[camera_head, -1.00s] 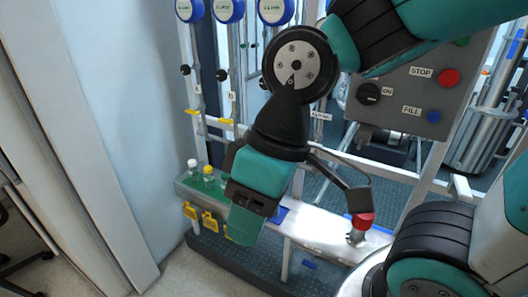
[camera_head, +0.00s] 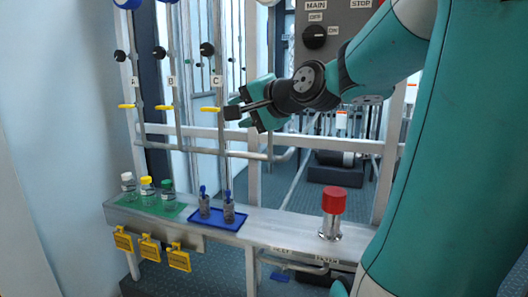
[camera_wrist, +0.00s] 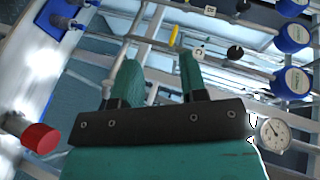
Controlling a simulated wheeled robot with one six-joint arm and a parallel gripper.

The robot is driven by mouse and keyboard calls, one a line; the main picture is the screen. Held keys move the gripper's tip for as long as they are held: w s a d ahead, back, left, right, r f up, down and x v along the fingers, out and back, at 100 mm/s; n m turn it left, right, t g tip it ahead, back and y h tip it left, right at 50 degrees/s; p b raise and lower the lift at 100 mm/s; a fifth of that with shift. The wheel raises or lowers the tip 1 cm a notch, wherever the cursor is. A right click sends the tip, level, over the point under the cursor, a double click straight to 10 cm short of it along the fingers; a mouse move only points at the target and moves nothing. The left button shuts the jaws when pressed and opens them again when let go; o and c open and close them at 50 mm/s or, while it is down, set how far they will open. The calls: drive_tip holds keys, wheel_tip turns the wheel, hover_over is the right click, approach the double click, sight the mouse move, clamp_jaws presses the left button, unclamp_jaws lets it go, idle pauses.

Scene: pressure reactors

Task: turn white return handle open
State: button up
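I cannot pick out a white return handle for certain in either view; my arm hides part of the frame behind it. Small white parts (camera_head: 341,120) show under the control box in the head view, but I cannot tell what they are. My gripper (camera_head: 248,106) is held in the air just right of the yellow handle of line C (camera_head: 210,109). In the wrist view my gripper (camera_wrist: 158,72) has its two green fingers spread, with nothing between them. The yellow handle of line C (camera_wrist: 174,36) shows beyond the fingertips.
The shelf (camera_head: 270,230) carries a green mat with three bottles, a blue tray (camera_head: 220,222) and a red-topped cylinder (camera_head: 333,205). Black knobs and yellow handles line the pipes at left. The control box (camera_head: 335,30) stands above my arm. A gauge (camera_wrist: 274,134) shows at right in the wrist view.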

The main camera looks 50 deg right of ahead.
drive_tip(key=s+d+f+m+t+h+b, duration=0.1)
drive_tip(key=s+d+f+m+h+b, duration=0.1)
drive_tip(key=s+d+m+h+b, duration=0.3)
drive_tip(key=s+d+f+m+t+h+b, duration=0.1)
drive_tip(key=d+f+m+h+b, duration=0.1)
drive_tip(key=d+b, duration=0.35)
drive_tip(key=shift+m, duration=0.3)
drive_tip(key=x, duration=0.6)
drive_tip(key=b+x, duration=0.1)
drive_tip(key=x, duration=1.1)
drive_tip(key=shift+d+r, duration=0.25)
drive_tip(key=shift+d, duration=0.2)
clamp_jaws()
